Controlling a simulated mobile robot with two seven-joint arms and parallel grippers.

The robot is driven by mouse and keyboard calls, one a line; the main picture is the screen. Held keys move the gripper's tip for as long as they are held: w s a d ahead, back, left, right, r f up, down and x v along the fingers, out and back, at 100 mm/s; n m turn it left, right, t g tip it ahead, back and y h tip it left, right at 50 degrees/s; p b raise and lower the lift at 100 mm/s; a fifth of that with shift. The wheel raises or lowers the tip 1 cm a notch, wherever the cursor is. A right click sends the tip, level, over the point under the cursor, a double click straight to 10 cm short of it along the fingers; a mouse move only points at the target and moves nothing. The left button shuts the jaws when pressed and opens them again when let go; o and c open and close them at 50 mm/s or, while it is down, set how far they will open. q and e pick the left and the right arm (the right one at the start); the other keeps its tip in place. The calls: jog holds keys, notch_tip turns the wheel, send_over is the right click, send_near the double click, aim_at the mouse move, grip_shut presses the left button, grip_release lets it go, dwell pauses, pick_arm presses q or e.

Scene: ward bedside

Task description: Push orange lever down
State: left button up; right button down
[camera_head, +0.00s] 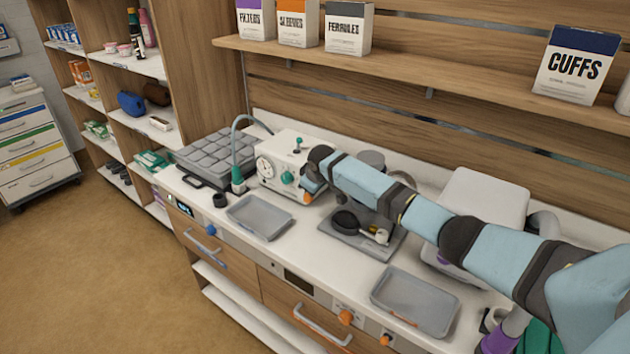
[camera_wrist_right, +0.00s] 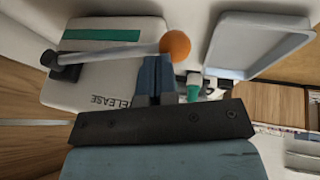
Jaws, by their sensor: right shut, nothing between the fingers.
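The white device (camera_head: 279,160) stands at the back of the counter, with a gauge and a teal knob on its front. In the right wrist view its panel (camera_wrist_right: 115,82) carries the word RELEASE and a green strip. The lever has a pale rod (camera_wrist_right: 110,53) running from a dark pivot to a round orange knob (camera_wrist_right: 175,45). A small orange spot in the head view (camera_head: 307,198) appears to be this knob. My right gripper (camera_wrist_right: 155,64) is shut and empty, its fingertips close beside the knob; contact cannot be told. My left gripper is not in view.
A grey tray (camera_head: 259,217) lies in front of the device. A grey plate (camera_head: 347,240) with a black round item is right of it, and another tray (camera_head: 415,302) is farther right. A shelf with boxes (camera_head: 574,65) runs above the counter.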

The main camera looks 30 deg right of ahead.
jog(key=shift+f+h, duration=0.4)
jog(key=shift+f, duration=0.95)
jog(key=shift+f, duration=0.15)
jog(key=shift+s+f, duration=0.1)
jog(key=shift+s, duration=0.05)
